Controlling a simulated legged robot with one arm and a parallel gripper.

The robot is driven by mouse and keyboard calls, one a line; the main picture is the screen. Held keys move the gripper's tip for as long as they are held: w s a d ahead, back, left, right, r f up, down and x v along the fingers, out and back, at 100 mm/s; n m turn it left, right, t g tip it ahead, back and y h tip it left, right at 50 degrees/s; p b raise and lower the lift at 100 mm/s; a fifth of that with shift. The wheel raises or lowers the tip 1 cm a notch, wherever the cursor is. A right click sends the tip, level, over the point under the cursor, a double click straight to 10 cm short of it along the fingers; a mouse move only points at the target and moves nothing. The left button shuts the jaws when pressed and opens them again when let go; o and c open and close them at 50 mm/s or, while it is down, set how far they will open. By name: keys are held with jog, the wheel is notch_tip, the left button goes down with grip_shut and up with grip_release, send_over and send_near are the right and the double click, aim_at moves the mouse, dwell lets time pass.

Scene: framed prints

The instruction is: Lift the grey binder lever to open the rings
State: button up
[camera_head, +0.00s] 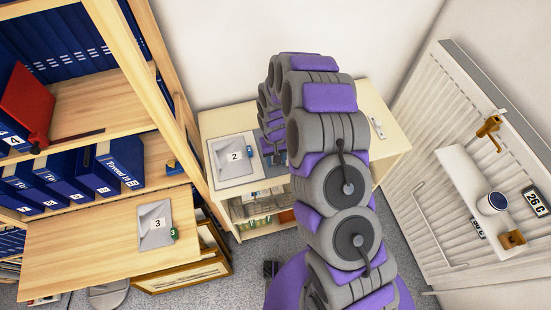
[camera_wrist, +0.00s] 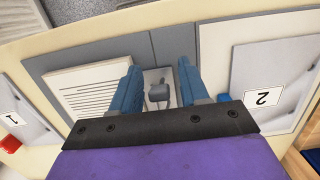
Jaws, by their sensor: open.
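In the wrist view, a grey binder (camera_wrist: 190,43) lies open on the cream cabinet top (camera_wrist: 130,18). A white sheet with printed lines (camera_wrist: 90,88) lies in it on the left. The dark grey lever (camera_wrist: 159,92) stands on a metal plate inside the binder. My gripper (camera_wrist: 156,72) is open, with its two blue fingers on either side of the lever, and nothing is held between them. Whether either finger touches the lever cannot be told. In the head view my arm hides the lever and most of the binder.
Panel 2 (camera_head: 232,170) with a blue tag lies left of my arm on the cabinet; panel 1 (camera_wrist: 25,100) is on the binder's other side. A wooden shelf (camera_head: 90,232) holding panel 3 and blue binders stands left. A radiator (camera_head: 440,130) with a small shelf is right.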

notch_tip(320, 180, up, 17)
jog(key=w+p, duration=0.1)
jog(key=w, duration=0.1)
jog(key=shift+a+p, duration=0.35)
jog(key=shift+p, duration=0.05)
jog(key=shift+w+f, duration=0.1)
jog(key=shift+f, duration=0.05)
